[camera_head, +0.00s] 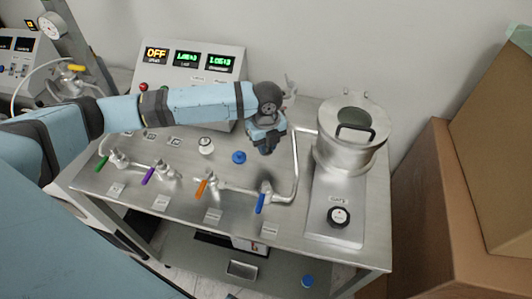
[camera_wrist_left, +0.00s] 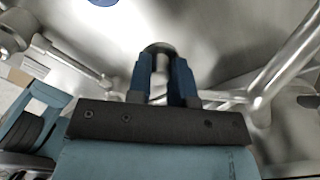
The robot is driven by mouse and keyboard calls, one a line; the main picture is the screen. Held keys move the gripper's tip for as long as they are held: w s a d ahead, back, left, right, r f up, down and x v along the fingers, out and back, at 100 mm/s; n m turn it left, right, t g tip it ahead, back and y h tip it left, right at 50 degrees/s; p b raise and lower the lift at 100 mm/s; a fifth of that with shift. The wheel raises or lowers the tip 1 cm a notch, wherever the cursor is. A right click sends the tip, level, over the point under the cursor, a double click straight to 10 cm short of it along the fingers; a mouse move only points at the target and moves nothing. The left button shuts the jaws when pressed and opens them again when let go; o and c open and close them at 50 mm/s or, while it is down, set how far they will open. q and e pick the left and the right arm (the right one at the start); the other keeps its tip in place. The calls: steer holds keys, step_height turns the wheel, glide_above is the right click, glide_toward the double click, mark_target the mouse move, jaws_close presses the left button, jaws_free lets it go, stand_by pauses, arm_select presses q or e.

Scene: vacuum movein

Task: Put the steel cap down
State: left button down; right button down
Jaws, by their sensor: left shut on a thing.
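My left gripper (camera_head: 267,150) reaches in over the middle of the steel table (camera_head: 180,190) and points down. In the left wrist view its two blue fingertips (camera_wrist_left: 164,75) are closed on a small round grey piece, the steel cap (camera_wrist_left: 158,50). The cap sits between the fingertips, close above or on the tabletop; I cannot tell whether it touches. In the head view the fingers hide it. My right gripper is not in view.
A blue cap (camera_head: 239,157) and a white-topped cap (camera_head: 206,146) stand left of my gripper. A pipe with orange (camera_head: 201,188) and blue (camera_head: 261,203) valve handles runs in front. A lidded steel chamber (camera_head: 350,135) stands right, a display box (camera_head: 190,65) behind.

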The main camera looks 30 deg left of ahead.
mark_target(266, 161)
arm_select(q)
steer(key=shift+f, duration=2.25)
steer(key=shift+f, duration=0.15)
steer(key=c, duration=1)
jaws_free()
step_height(266, 161, up, 12)
steer(key=shift+r+b, duration=0.2)
steer(key=shift+b, duration=0.1)
steer(key=shift+f, duration=0.1)
